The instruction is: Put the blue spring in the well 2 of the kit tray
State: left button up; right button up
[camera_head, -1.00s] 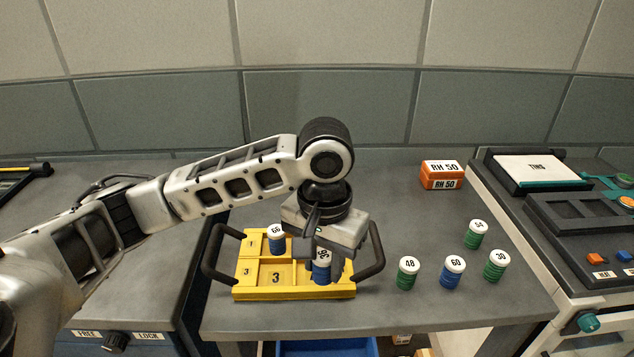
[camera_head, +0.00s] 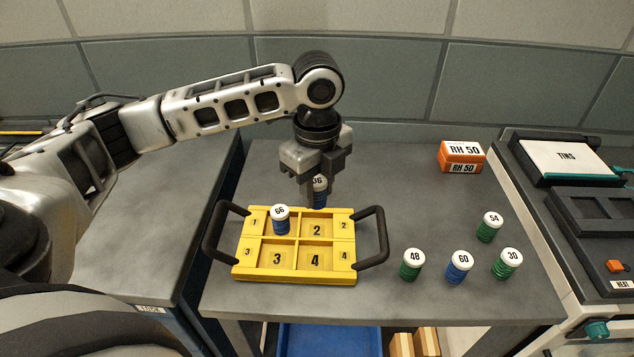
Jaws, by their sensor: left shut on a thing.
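The yellow kit tray (camera_head: 236,270) lies on the grey bench, with numbered wells and a black handle at each side. A blue spring with a white cap marked 66 (camera_head: 280,220) stands in well 1. Well 2 (camera_head: 316,229) shows an empty floor, as do wells 3 and 4. My left gripper (camera_head: 320,196) points down, shut on another blue spring (camera_head: 319,200) whose white cap seems to read 36. This spring appears upright at the back edge of the tray, behind well 2; its height above the tray is hard to tell. Fingers partly hide it. My right gripper is out of view.
Green springs 48 (camera_head: 411,266), 54 (camera_head: 489,229) and 30 (camera_head: 506,266) and blue spring 60 (camera_head: 458,269) stand right of the tray. The bench between tray and boxes is clear.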

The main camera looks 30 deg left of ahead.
aim_at(317, 204)
pick_arm(q)
jog(key=shift+f+b, duration=0.25)
jog(key=shift+b, duration=0.05)
notch_tip(317, 204, down, 2)
jog(key=b, duration=0.3)
jog(key=shift+f+b, duration=0.25)
jog(key=shift+b, duration=0.1)
jog(key=shift+f+b, duration=0.6)
jog(key=shift+b, duration=0.45)
jog(key=shift+p, duration=0.5)
jog(key=shift+f, duration=0.45)
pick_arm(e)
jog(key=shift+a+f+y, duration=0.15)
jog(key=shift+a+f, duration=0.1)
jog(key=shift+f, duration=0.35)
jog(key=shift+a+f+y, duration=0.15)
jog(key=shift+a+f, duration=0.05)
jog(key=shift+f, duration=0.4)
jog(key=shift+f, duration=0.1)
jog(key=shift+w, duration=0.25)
pick_arm(q)
jog(key=shift+p, duration=0.3)
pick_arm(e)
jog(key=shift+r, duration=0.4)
